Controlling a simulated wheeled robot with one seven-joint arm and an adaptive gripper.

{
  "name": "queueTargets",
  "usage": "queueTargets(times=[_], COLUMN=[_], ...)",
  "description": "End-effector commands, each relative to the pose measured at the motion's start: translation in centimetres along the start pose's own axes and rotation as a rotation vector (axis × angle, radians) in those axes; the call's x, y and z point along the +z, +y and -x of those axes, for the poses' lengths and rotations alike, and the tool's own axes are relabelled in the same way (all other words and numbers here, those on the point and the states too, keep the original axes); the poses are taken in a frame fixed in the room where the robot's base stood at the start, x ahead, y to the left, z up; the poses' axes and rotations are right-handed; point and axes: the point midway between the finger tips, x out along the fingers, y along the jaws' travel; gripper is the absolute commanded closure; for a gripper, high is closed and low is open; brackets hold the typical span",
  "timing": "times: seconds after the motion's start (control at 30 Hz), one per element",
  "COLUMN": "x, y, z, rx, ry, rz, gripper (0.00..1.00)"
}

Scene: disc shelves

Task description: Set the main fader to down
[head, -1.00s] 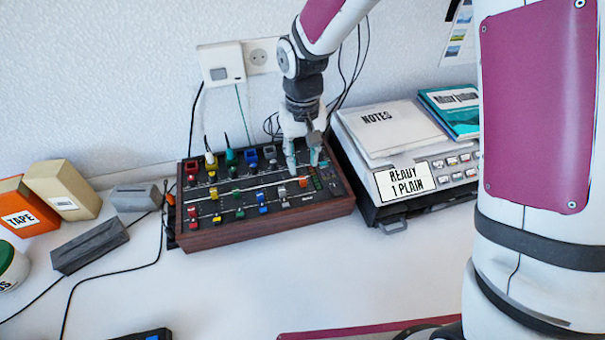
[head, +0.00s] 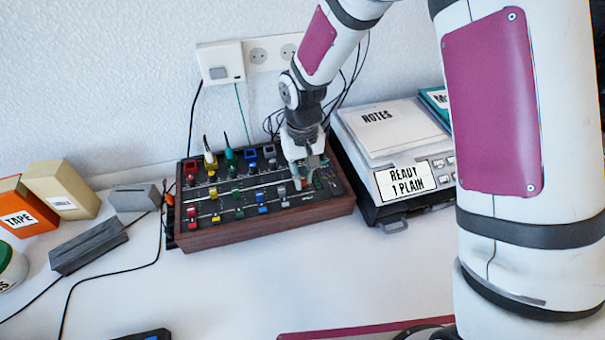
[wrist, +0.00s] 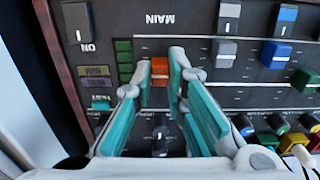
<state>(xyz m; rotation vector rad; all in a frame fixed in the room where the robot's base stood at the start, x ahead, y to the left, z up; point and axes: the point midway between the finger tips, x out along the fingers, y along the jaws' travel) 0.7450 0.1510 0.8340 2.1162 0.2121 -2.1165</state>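The mixer (head: 262,227) is a dark panel in a wooden case with several coloured fader caps and knobs. In the wrist view, the orange-red main fader cap (wrist: 159,70) sits below the upside-down MAIN label. My gripper (head: 304,182) is down at the right part of the panel. In the head view my fingers largely hide the cap.
Grey (wrist: 225,52) and blue (wrist: 275,54) caps stand right of my fingers in the wrist view. The scale (head: 408,180) with a NOTES pad (head: 385,130) stands close right of the mixer. Grey block (head: 88,246) and boxes lie left. The front tabletop is mostly clear.

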Motion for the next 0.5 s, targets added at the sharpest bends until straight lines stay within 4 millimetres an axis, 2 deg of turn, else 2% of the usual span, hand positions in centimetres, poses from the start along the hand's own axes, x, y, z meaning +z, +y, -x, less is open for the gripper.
queueTargets(times=[0.17, 0.37, 0.5], x=[0.1, 1.9, 1.9], y=[0.0, 0.0, 0.0], z=[0.0, 0.1, 0.0], rx=[0.000, 0.001, 0.000], ry=[0.000, -0.001, 0.000], rz=[0.000, 0.002, 0.001], gripper=[1.00, 1.00, 1.00])
